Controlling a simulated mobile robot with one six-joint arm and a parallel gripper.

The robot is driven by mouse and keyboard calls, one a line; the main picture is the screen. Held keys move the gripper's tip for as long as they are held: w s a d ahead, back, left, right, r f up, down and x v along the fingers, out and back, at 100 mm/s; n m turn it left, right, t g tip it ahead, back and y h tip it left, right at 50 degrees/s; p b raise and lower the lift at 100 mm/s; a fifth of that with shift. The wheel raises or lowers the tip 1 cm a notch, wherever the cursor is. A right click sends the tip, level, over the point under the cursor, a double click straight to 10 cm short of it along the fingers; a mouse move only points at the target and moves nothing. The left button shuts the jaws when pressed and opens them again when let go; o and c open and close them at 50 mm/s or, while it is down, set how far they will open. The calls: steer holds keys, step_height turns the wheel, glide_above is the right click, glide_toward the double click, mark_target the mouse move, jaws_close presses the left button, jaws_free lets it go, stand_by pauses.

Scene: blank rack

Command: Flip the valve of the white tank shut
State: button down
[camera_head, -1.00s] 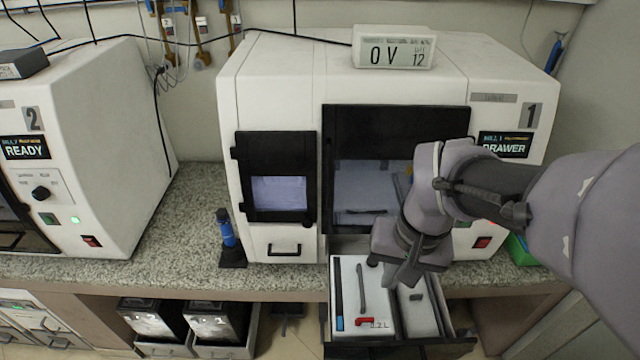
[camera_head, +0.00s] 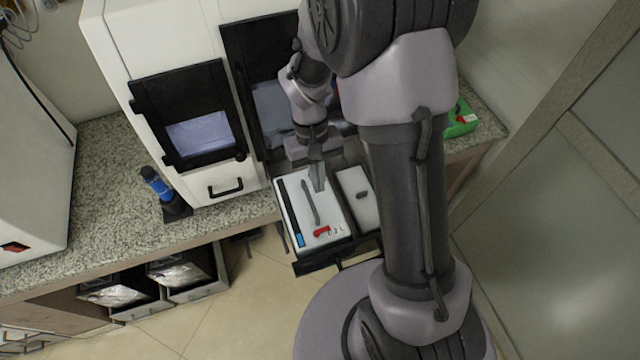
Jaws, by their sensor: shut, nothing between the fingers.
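A white tank-like block (camera_head: 330,235) lies in the pulled-out drawer (camera_head: 318,264) under the machine. It carries a small red lever-like piece (camera_head: 321,232) beside a volume marking at its front end, probably the valve. A long grey bar (camera_head: 310,203) and a dark bar with a blue end (camera_head: 292,214) run along its top. My gripper (camera_head: 318,188) is shut and empty, pointing down over the back part of the block, behind the red piece. I cannot tell whether the fingertips touch the block.
A narrower white block (camera_head: 357,196) with a dark knob lies to the right in the drawer. The machine's dark door (camera_head: 190,115) is at left. A blue-and-black tool (camera_head: 160,186) stands on the counter. A green box (camera_head: 461,120) is at right. Open bins (camera_head: 187,272) sit below the counter.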

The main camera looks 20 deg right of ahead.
mark_target(327, 225)
steer(key=b+x, duration=0.1)
steer(key=x, duration=0.5)
steer(key=shift+f+b, duration=0.2)
steer(key=shift+b, duration=0.2)
steer(key=shift+s+b, duration=0.35)
steer(key=shift+s, duration=1.6)
